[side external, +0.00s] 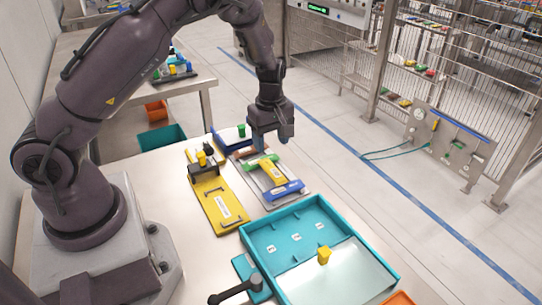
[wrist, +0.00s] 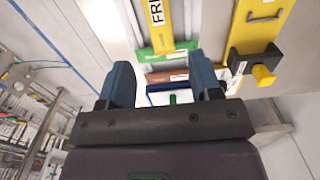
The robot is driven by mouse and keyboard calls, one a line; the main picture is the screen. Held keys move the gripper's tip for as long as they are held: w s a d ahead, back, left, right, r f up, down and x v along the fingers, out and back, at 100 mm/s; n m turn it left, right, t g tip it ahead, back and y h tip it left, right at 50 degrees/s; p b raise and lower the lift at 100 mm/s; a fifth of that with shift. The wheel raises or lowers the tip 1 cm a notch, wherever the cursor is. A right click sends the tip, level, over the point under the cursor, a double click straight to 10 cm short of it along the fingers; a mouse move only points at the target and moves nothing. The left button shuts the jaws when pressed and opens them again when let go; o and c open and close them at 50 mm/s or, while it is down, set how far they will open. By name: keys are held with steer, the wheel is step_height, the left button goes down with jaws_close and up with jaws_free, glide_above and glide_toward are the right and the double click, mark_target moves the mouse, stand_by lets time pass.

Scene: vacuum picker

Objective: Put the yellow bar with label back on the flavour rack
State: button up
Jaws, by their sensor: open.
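The yellow bar with a white label (side external: 272,171) lies on a grey tray (side external: 296,203), between a green bar (side external: 262,160) and a blue bar (side external: 289,188). In the wrist view the yellow bar (wrist: 162,36) runs up out of the picture, its near end at the green bar (wrist: 168,49); part of its printed label shows. My gripper (side external: 271,138) is open and empty above the far end of the tray, apart from the yellow bar. Its fingers (wrist: 160,72) frame a brown bar in the wrist view. I cannot tell for certain which part is the flavour rack.
A yellow plate with handles (side external: 219,208) and a black clamp lie left of the tray. A teal tray (side external: 247,233) with a clear cover and yellow block (side external: 324,256) stands in front. A blue bin with a green knob (side external: 241,131) is behind.

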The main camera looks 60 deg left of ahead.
steer(key=s+d+r+m+t+h, duration=0.1)
steer(key=s+d+r+m, duration=0.35)
steer(key=r, duration=0.45)
steer(key=s+d+r+m+t+h, duration=0.1)
steer(key=s+d+r+m, duration=0.35)
steer(key=r, duration=0.55)
steer(key=s+d+r+m+t+y, duration=0.1)
steer(key=s+r+m+t+y, duration=0.1)
steer(key=s+r+m, duration=0.3)
steer(key=shift+s+d+r+m+t, duration=0.15)
steer(key=shift+s+d+m+t, duration=0.45)
steer(key=shift+s+m, duration=2)
steer(key=shift+s+a+n, duration=0.2)
steer(key=shift+s+n, duration=0.4)
